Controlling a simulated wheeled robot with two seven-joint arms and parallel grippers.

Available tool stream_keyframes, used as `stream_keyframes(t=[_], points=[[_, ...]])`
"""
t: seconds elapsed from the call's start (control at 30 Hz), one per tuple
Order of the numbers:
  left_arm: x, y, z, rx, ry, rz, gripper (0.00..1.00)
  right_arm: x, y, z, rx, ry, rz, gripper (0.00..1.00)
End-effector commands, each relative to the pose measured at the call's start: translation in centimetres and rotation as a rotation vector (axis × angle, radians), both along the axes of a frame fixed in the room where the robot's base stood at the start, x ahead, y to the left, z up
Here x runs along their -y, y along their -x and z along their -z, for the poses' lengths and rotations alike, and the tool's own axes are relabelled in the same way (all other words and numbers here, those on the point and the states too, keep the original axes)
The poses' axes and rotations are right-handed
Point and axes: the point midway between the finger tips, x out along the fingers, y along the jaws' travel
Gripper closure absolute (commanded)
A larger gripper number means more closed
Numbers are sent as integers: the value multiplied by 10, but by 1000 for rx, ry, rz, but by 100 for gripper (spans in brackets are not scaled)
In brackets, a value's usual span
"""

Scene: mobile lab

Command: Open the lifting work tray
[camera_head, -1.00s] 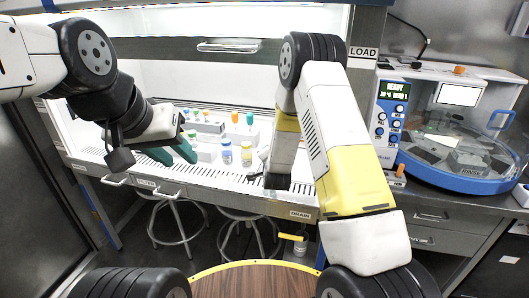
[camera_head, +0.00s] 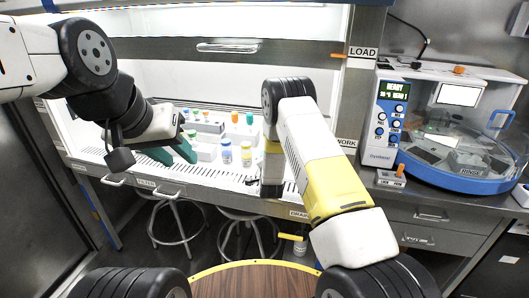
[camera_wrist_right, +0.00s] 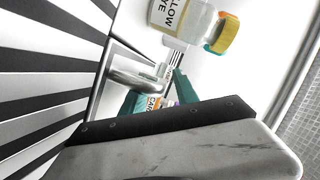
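The lifting work tray (camera_head: 222,170) is the pale cabinet floor with a slotted front strip; it lies flat. Its dark slots fill the left of the right wrist view (camera_wrist_right: 45,85). There a metal loop handle (camera_wrist_right: 135,82) rises from the surface beside the right gripper (camera_wrist_right: 158,95). The teal fingers look apart, one on each side near the handle; whether they touch it I cannot tell. In the head view my right arm hides its fingers. My left gripper (camera_head: 172,155) hangs over the tray's left part with its teal fingers apart and empty.
A yellow-capped bottle (camera_wrist_right: 185,20) stands close to the right gripper. Several bottles and racks (camera_head: 205,135) stand on the tray. The raised glass sash (camera_head: 230,47) is above. A blue-trimmed machine (camera_head: 450,130) is at right; stools (camera_head: 180,230) stand below.

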Motion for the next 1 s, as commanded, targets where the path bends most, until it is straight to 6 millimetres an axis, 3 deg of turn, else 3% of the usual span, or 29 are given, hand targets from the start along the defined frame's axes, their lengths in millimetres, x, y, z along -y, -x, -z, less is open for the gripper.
stream_keyframes(t=[0.2,0.4,1.0], points=[[0,0,0,0,0,0,64,0,0,0,-1,0,1,64],[0,0,0,0,0,0,64,0,0,0,-1,0,1,100],[0,0,0,0,0,0,64,0,0,0,-1,-1,1,100]])
